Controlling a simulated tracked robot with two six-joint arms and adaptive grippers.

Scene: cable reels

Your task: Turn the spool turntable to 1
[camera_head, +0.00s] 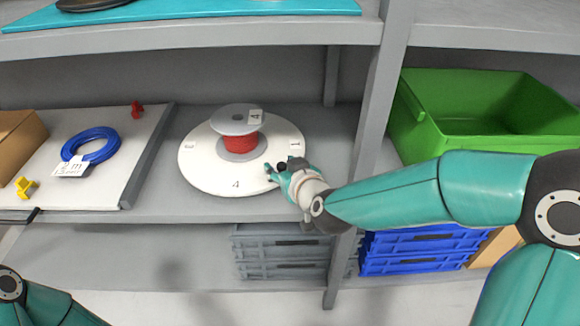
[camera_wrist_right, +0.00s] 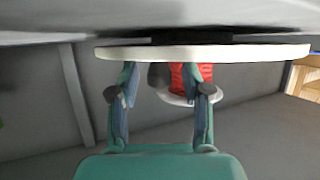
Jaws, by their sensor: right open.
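The spool turntable (camera_head: 205,165) is a white disc on the middle shelf. Its rim shows a 4 at the front, a 3 at the left and a 1 at the right. A grey spool with red cable (camera_head: 238,145) stands on it, tagged 4. My right gripper (camera_head: 277,172) is at the disc's front-right rim, near the 1. In the right wrist view, the gripper (camera_wrist_right: 167,82) is open, its fingertips close to the disc's edge (camera_wrist_right: 260,53); contact is unclear. The spool's red cable (camera_wrist_right: 190,76) shows beyond the fingers. My left gripper is out of view.
A white board (camera_head: 105,185) with a blue cable coil (camera_head: 90,145) lies left of the turntable. A shelf post (camera_head: 370,120) stands to its right, before a green bin (camera_head: 480,110). A teal mat (camera_head: 200,12) lies on the shelf above. Grey crates (camera_head: 280,250) sit below.

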